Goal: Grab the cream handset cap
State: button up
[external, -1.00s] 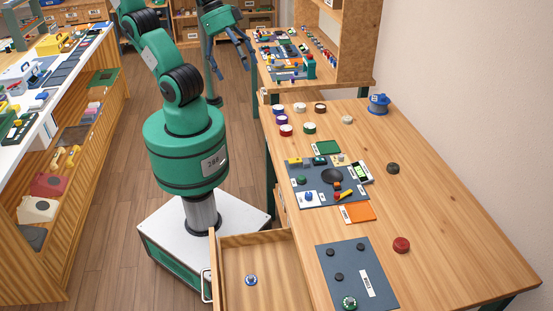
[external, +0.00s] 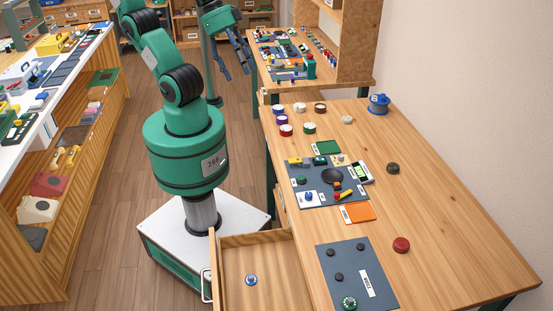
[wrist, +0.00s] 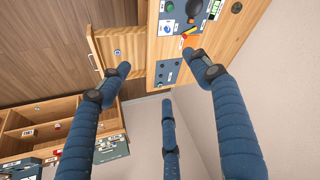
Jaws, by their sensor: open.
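In the external view, a small cream cap (external: 347,119) lies on the wooden table toward its back. A whiter round cap (external: 299,107) stands to its left, among several coloured caps; I cannot tell for certain which one is the handset cap. My gripper (external: 239,72) hangs in the air beyond the table's left edge, well away from both. In the wrist view my gripper (wrist: 160,70) has its blue fingers spread with nothing between them. Neither pale cap can be made out in the wrist view.
A grey mat (external: 312,199) with phone parts lies mid-table. A second grey mat (external: 345,292) holds dark discs. An open drawer (external: 273,277) juts from the front left. A blue object (external: 378,104) stands at the back right. The table's right side is mostly clear.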

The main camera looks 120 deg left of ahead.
jog(key=shift+w+a, duration=0.1)
jog(key=w+a+f+g+p, duration=0.1)
jog(key=w+a+f, duration=0.2)
jog(key=w+a, duration=0.8)
jog(key=w+a+f+g, duration=0.25)
jog(key=w+a, duration=0.55)
jog(key=a, duration=0.7)
jog(key=s+a+f, duration=0.2)
jog(key=a+f, duration=0.5)
jog(key=a, duration=0.3)
jog(key=s+a+f+p, duration=0.1)
jog(key=s+a+f, duration=0.1)
jog(key=a+f, duration=0.6)
jog(key=s+a+f, duration=0.2)
jog(key=a+f, duration=0.5)
jog(key=a, duration=0.7)
jog(key=shift+s+a+f+m, duration=0.25)
jog(key=shift+f+m, duration=0.05)
jog(key=b, duration=0.1)
send_over(346, 117)
jog(key=shift+w+f, duration=0.1)
jog(key=shift+f, duration=4.15)
